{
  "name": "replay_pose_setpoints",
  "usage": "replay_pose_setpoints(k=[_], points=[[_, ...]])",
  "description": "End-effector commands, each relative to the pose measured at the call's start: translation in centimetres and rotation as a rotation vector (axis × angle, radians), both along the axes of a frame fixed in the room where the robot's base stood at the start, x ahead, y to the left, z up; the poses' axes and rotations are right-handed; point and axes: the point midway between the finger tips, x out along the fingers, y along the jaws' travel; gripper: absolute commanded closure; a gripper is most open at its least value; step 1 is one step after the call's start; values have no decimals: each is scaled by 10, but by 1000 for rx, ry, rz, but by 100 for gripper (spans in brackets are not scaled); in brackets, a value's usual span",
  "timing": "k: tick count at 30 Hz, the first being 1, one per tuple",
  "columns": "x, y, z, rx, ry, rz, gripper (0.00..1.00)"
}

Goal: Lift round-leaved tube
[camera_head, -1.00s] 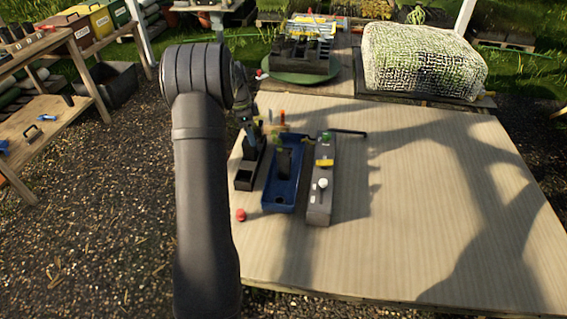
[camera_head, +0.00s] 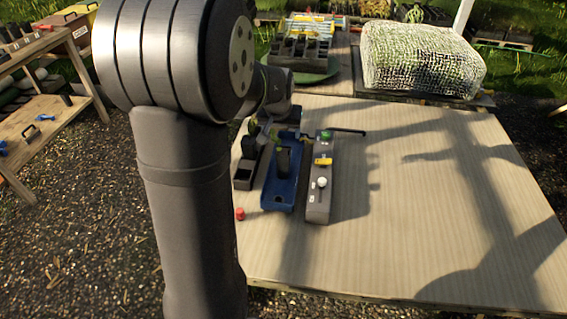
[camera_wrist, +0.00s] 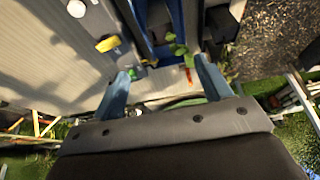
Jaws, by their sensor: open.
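A dark tube (camera_head: 283,161) stands in the blue tray (camera_head: 279,197) on the table. Green leaves (camera_wrist: 178,48) show in the wrist view by the blue tray (camera_wrist: 160,51), but I cannot clearly make out their shape or which tube they belong to. My gripper (camera_wrist: 165,66) is open, its two blue-grey fingers wide apart, with the leaves ahead of and between the fingertips. Nothing is visibly gripped. In the head view my arm hides much of the area above the tray's far end.
A black holder (camera_head: 244,176) stands left of the tray. A grey box (camera_head: 319,205) with a green button, yellow part and white knob stands close on its right. A red knob-like piece (camera_head: 239,213) lies near the front left. The table's right side (camera_head: 440,220) is clear.

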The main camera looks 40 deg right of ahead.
Motion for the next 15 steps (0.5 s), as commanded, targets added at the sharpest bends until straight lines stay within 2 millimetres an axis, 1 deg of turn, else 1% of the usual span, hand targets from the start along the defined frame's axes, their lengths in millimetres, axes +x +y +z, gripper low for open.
replay_pose_setpoints(k=[1,6,15], points=[[2,-2,-9,3,4,1,29],[10,-10,-38,5,5,0,29],[25,-24,-88,5,4,-1,29]])
